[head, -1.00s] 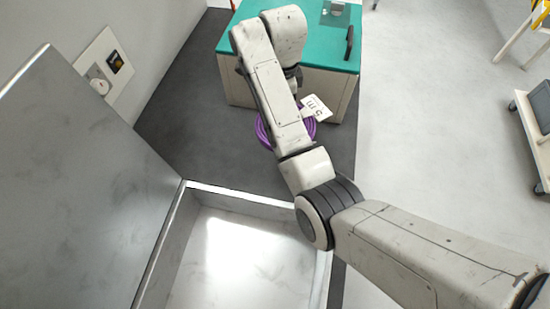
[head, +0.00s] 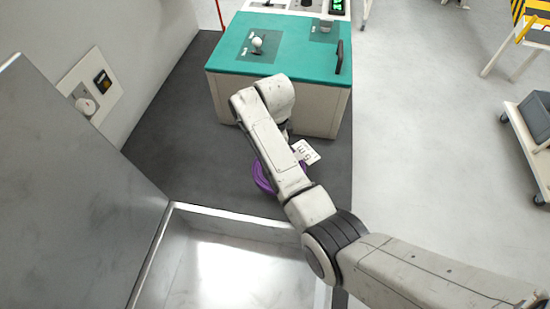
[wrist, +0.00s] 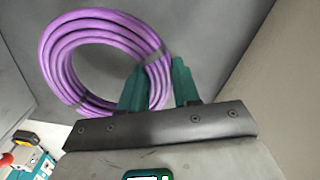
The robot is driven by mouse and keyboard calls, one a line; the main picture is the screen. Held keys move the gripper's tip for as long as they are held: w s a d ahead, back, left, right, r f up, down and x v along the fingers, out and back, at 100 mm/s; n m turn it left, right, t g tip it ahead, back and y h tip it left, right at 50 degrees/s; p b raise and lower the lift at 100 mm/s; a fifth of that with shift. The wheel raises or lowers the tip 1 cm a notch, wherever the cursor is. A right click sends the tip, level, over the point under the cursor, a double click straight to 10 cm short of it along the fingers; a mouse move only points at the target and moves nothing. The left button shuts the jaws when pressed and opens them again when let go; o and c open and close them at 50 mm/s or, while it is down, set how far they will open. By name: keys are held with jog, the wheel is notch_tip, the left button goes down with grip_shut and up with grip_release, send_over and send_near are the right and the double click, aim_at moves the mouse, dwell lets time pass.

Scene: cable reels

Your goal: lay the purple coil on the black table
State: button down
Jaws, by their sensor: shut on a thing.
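The purple coil (head: 262,177) hangs over the dark floor area in the head view, partly hidden behind my arm. In the wrist view the coil (wrist: 57,60) is a ring of several purple turns bound with grey bands. My gripper (wrist: 158,80) is shut on the coil's near right side, with one teal finger on each side of the turns. In the head view my gripper's fingers are hidden by my arm. I cannot make out a black table for certain in either view.
A teal-topped cabinet (head: 228,62) with a lever and a black handle stands behind. A white-edged open metal bin (head: 235,218) is in front. A grey panel (head: 70,190) and wall are left.

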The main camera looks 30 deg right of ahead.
jog(key=shift+f, duration=2.1)
jog(key=c, duration=0.8)
grip_release()
notch_tip(320, 180, up, 12)
jog(key=shift+r, duration=0.1)
